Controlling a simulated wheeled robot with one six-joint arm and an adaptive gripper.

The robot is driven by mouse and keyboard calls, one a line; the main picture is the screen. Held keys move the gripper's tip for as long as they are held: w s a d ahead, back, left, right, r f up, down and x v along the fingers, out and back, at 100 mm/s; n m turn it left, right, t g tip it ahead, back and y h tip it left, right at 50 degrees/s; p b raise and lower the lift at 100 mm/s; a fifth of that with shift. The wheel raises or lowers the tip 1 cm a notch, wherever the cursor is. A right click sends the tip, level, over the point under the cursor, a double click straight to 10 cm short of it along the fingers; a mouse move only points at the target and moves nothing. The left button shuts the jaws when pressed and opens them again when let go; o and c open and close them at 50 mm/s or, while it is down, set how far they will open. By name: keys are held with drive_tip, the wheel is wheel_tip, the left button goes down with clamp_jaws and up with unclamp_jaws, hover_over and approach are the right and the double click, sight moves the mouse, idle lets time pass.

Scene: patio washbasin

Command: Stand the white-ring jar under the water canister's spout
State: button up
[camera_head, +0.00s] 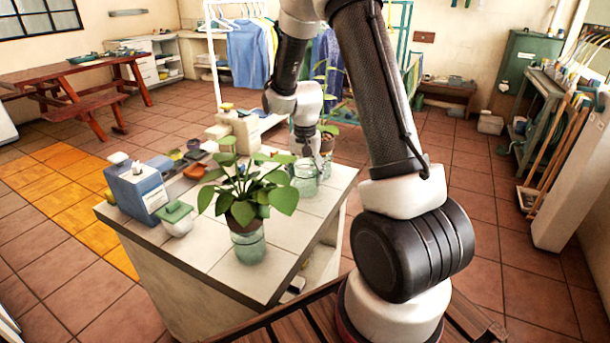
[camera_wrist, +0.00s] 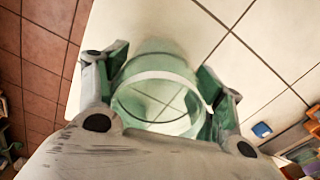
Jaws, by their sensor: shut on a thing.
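A clear greenish glass jar with a pale white ring (camera_wrist: 158,77) sits between the fingers of my gripper (camera_wrist: 166,80) in the wrist view. The fingers are closed against its two sides. In the head view my gripper (camera_head: 308,152) is over the far right part of the tiled counter, with glass jars (camera_head: 304,180) just below and beside it. I cannot tell whether the held jar touches the counter top.
A leafy plant in a glass jar (camera_head: 250,246) stands near the counter's front. A blue-grey box (camera_head: 138,190), a green-lidded pot (camera_head: 177,219) and several small items line the left side. Bare white tiles (camera_head: 205,256) lie at the front and middle.

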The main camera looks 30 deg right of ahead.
drive_tip(key=o, duration=1)
drive_tip(key=shift+f, duration=0.1)
drive_tip(key=shift+o, duration=0.2)
